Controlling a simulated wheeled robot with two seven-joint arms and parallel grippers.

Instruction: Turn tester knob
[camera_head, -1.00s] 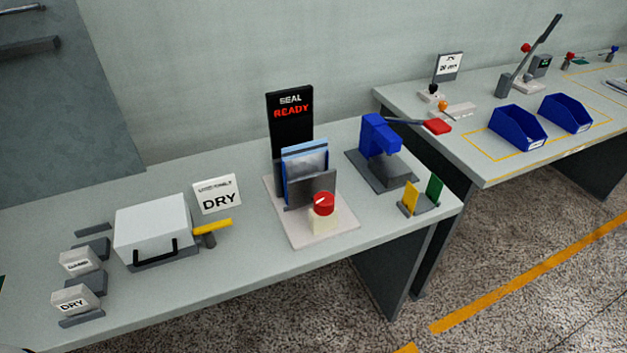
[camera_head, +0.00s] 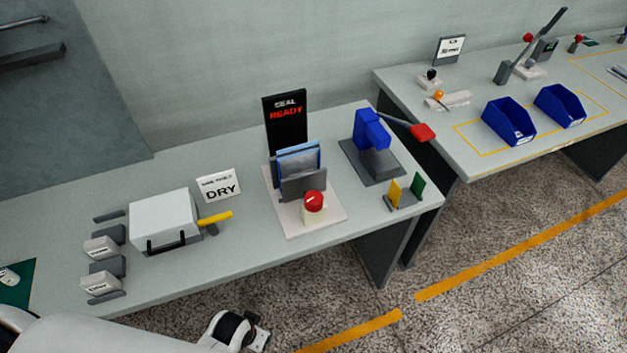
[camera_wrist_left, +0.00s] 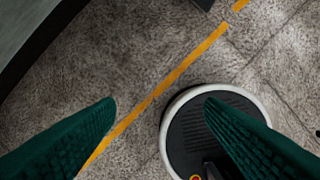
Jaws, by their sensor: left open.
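A red round knob (camera_head: 313,201) with a white mark on top sits on a cream block at the front of a pale base plate (camera_head: 291,228). Behind it, a black display (camera_head: 285,121) reads "SEAL READY". My left arm comes in low from the left in the head view, below the bench's front edge and apart from the knob. In the left wrist view my left gripper (camera_wrist_left: 160,103) has its two green fingers wide apart, with nothing between them and the floor below. My right gripper is not in view.
A grey holder (camera_head: 304,185) with blue pouches stands behind the knob. A white box (camera_head: 163,219) with a yellow lever is left of it. A blue press (camera_head: 371,130) with a red-ended handle stands right. The bench front (camera_head: 250,250) left of the knob is clear.

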